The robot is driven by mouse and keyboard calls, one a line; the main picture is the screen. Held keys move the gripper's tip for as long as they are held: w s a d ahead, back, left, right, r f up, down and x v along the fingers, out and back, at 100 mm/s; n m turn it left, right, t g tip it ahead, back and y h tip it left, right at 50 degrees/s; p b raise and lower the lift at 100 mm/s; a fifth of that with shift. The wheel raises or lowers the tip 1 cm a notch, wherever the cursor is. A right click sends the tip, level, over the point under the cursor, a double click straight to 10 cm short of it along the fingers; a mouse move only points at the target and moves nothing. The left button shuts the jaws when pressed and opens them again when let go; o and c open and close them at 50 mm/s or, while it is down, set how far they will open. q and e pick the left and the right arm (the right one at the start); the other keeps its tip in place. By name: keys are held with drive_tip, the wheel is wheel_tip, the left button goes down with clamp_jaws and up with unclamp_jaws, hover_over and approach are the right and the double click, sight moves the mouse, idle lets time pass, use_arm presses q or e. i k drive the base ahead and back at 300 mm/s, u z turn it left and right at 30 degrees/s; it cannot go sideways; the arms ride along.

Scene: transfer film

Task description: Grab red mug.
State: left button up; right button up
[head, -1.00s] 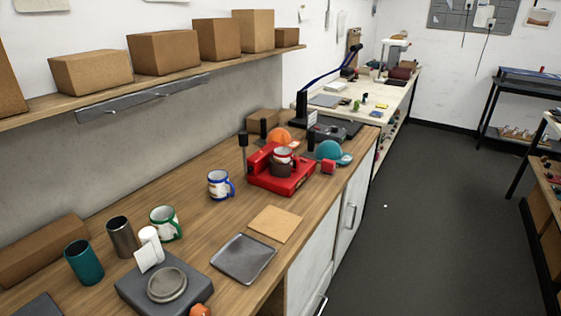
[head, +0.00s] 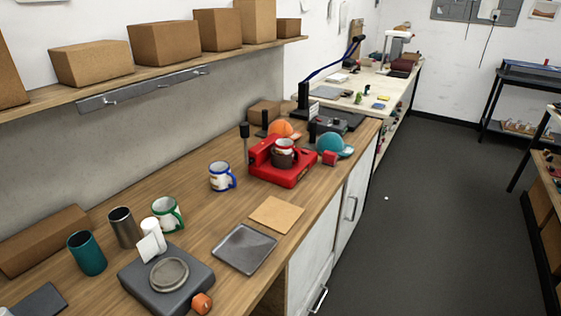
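A mug (head: 284,147) with a red and white rim sits in the red press machine (head: 286,176) on the wooden counter. A dark band wraps around the mug's body and hides much of it. A white mug with a blue handle (head: 221,177) stands upright on the counter to the left of the press. A white mug with a green handle and rim (head: 167,214) stands nearer, beside a steel tumbler. Neither of my grippers shows in the head view.
A teal tumbler (head: 87,253), a steel tumbler (head: 124,227) and a dark round-plated device (head: 167,281) stand at the near left. A grey tray (head: 245,249) and a tan board (head: 277,215) lie near the counter's front edge. Orange and teal caps (head: 334,145) lie beside the press.

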sight(288, 153)
drive_tip(key=z, duration=0.05)
drive_tip(key=k, duration=0.5)
drive_tip(key=z, duration=1.1)
drive_tip(key=i, duration=4.85)
drive_tip(key=u, duration=1.9)
